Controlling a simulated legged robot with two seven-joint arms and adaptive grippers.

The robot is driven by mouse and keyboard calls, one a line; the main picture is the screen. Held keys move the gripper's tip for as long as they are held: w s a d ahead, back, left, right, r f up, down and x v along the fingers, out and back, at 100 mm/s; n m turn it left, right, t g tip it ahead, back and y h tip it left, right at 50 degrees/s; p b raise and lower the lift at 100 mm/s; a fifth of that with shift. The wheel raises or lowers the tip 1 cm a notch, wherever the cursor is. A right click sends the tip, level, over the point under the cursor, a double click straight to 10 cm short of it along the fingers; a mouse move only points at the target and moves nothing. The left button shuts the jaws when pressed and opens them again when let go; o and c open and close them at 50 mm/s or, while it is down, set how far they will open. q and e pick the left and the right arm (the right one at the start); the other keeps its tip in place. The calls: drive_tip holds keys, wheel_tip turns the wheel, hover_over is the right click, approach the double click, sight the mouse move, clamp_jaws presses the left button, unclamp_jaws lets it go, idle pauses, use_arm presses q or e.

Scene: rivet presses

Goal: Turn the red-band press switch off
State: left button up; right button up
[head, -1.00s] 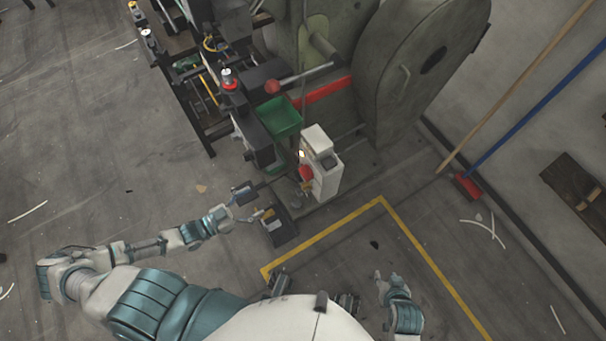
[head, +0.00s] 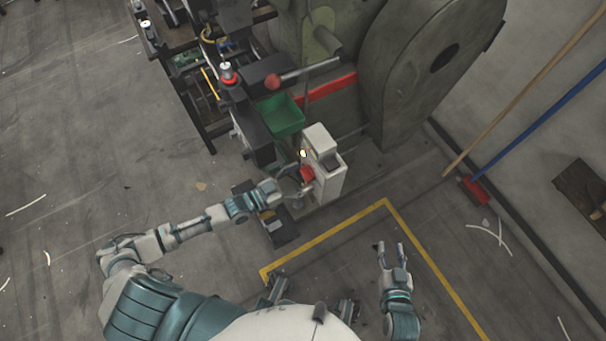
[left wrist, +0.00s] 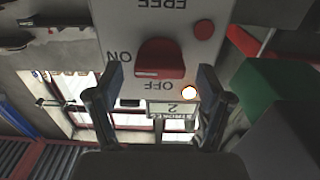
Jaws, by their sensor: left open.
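The red-band press (head: 327,88) stands at the top middle of the head view. Its white switch box (head: 325,178) is at its near side, with a red switch knob (head: 307,174). In the left wrist view the red knob (left wrist: 158,60) shows upside-down ON and OFF labels beside it, and a lit lamp (left wrist: 189,92). Which label it points to is unclear. My left gripper (head: 297,180) is at the box, open, with its fingers (left wrist: 157,74) on either side of the knob; contact cannot be told. My right gripper (head: 390,246) is open and empty above the floor.
A black block (head: 279,232) sits below my left forearm. A yellow floor line (head: 330,237) runs nearby. A broom (head: 473,190) leans at right.

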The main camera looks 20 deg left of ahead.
use_arm(q)
drive_tip(key=shift+w+d, duration=0.25)
drive_tip(key=shift+w, duration=0.05)
use_arm(e)
drive_tip(key=shift+w+a+r, duration=0.1)
drive_tip(key=shift+r, duration=0.1)
use_arm(q)
drive_tip(key=c, duration=1.2)
drive_tip(key=shift+o, duration=0.2)
drive_tip(key=shift+n, duration=0.4)
drive_tip(key=shift+w+a+f+n+b, duration=0.15)
drive_tip(key=shift+n+b, duration=0.3)
drive_tip(key=shift+n, duration=3.85)
drive_tip(key=shift+w+a+r+n+b, duration=0.1)
drive_tip(key=shift+n+b, duration=0.35)
drive_tip(key=shift+n, duration=3.85)
use_arm(e)
drive_tip(key=shift+w+a+r+t+y, duration=0.15)
drive_tip(key=shift+w+r+t, duration=0.15)
drive_tip(key=shift+r+t, duration=0.4)
drive_tip(key=shift+w+a+r+t+y, duration=0.2)
drive_tip(key=shift+w+r+t, duration=0.15)
drive_tip(key=shift+r+t, duration=0.25)
drive_tip(key=shift+w+a+r+t+y, duration=0.15)
drive_tip(key=shift+w+r+t, duration=0.15)
drive_tip(key=shift+r+t, duration=0.4)
drive_tip(key=shift+r, duration=0.1)
